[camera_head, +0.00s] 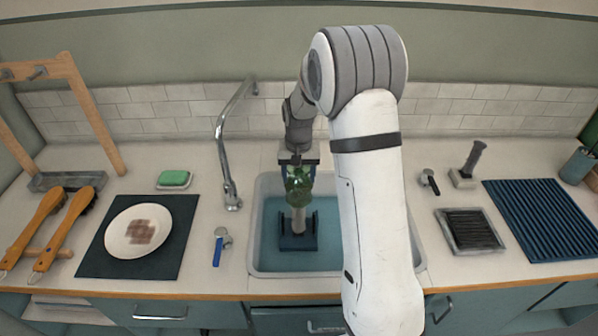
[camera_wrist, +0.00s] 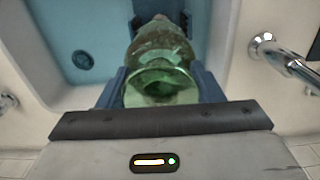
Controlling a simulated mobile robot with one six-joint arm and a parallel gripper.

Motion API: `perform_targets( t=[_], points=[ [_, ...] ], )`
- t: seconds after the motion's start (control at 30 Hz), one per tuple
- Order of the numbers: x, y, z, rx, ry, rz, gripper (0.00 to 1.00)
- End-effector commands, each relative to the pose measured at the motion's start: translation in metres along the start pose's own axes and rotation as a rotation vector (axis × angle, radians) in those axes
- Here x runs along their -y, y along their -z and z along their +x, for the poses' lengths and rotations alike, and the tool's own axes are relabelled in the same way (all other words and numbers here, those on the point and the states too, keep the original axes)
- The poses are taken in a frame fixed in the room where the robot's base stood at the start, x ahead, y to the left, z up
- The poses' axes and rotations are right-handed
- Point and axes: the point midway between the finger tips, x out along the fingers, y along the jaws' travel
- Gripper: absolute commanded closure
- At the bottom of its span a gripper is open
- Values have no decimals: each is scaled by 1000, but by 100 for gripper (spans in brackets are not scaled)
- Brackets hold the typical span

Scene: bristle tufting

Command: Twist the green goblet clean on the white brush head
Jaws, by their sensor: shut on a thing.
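The green goblet (camera_head: 299,184) is held over the sink, and it also shows in the wrist view (camera_wrist: 161,48). Its round foot faces my wrist, so its bowl points down. My gripper (camera_head: 298,168) is shut on the goblet, with a blue finger on each side of it in the wrist view. The white brush head (camera_head: 299,218) stands upright on a dark blue base (camera_head: 298,242) in the sink, directly below the goblet. The goblet's lower end meets or overlaps the brush's top; I cannot tell how far the brush is inside.
The sink (camera_head: 264,262) has a pale rim. A chrome tap (camera_head: 226,165) stands to its left. A plate with a brown stain (camera_head: 120,231) lies on a dark mat further left. Green soap (camera_head: 174,178) sits behind. A ribbed blue mat (camera_head: 550,220) lies at the right.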

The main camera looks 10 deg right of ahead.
Motion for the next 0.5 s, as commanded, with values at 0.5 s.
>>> perform_targets(
  t=[0.5],
  points=[
    [4, -1, 50, -1, 0, -7, 70]
  ],
)
